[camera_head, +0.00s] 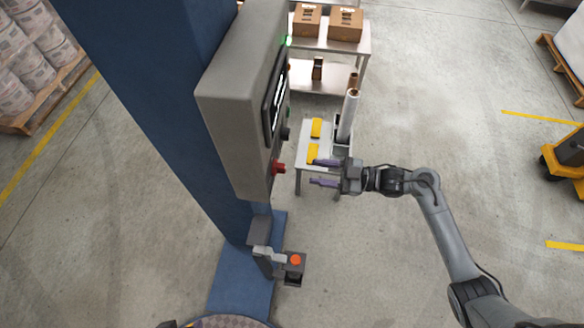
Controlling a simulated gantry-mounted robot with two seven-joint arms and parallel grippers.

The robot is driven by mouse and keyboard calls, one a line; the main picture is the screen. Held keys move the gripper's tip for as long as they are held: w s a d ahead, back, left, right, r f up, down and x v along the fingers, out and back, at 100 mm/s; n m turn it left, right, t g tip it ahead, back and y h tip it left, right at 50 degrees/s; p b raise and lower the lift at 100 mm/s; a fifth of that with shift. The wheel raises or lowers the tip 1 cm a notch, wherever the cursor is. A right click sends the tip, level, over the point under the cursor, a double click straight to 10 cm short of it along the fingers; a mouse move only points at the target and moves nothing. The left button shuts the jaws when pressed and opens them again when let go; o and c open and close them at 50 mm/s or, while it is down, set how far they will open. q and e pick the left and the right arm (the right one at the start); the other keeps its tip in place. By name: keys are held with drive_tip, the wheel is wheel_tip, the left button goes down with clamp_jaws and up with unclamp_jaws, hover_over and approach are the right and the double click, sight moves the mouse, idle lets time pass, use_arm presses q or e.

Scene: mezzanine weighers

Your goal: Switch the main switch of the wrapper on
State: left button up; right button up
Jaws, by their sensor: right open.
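The wrapper's grey control cabinet (235,100) is mounted on a blue column. Its front faces right and shows at a steep angle. A dark screen (274,95) is on it, with a black knob (285,134) below and a red knob (279,168) lower down. I cannot tell which knob is the main switch or how it is turned. My right gripper (313,173) is open and empty, its purple fingers pointing left towards the red knob, with a gap between. My left gripper is not in view.
A dark box with an orange-red button (296,259) sticks out below the cabinet. Behind my right gripper stands a small white table (306,188) with yellow items. A shelf (325,75) with cartons is at the back.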

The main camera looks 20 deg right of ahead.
sight(285, 168)
drive_tip(key=p+x, duration=0.1)
drive_tip(key=x, duration=0.7)
drive_tip(key=shift+w+a, duration=0.1)
drive_tip(key=shift+a, duration=0.15)
drive_tip(key=shift+c, duration=0.3)
clamp_jaws()
